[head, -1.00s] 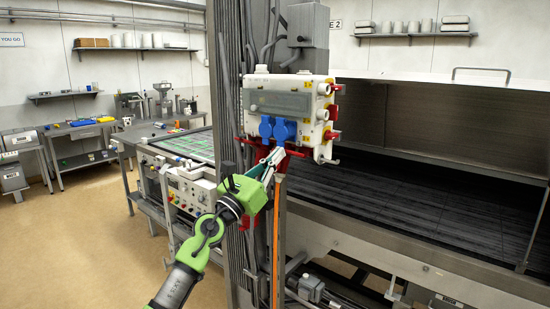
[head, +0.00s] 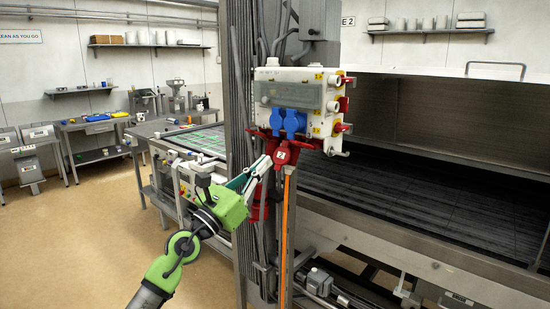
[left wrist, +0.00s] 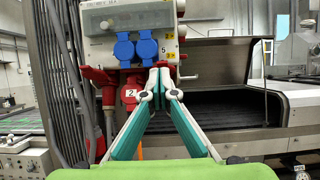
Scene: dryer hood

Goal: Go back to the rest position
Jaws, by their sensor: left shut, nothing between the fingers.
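My left gripper (head: 268,161) is shut and empty in front of the socket box, just below its blue sockets. In the left wrist view its two fingertips (left wrist: 160,76) meet in front of the lower edge of the box. The white socket box (head: 290,97) has two blue socket covers (head: 288,122) and red fittings along its right side and underside. A red part marked 2 (head: 284,154) hangs below it, close beside the fingertips; it also shows left of the fingers in the left wrist view (left wrist: 131,94). I cannot tell whether they touch. My right gripper is not in view.
A large metal hood with a dark slatted bed (head: 430,185) fills the right side. A grey column with cables (head: 240,70) stands behind the gripper. A bench with a control panel (head: 180,185) is to the left. The floor (head: 90,240) at left is clear.

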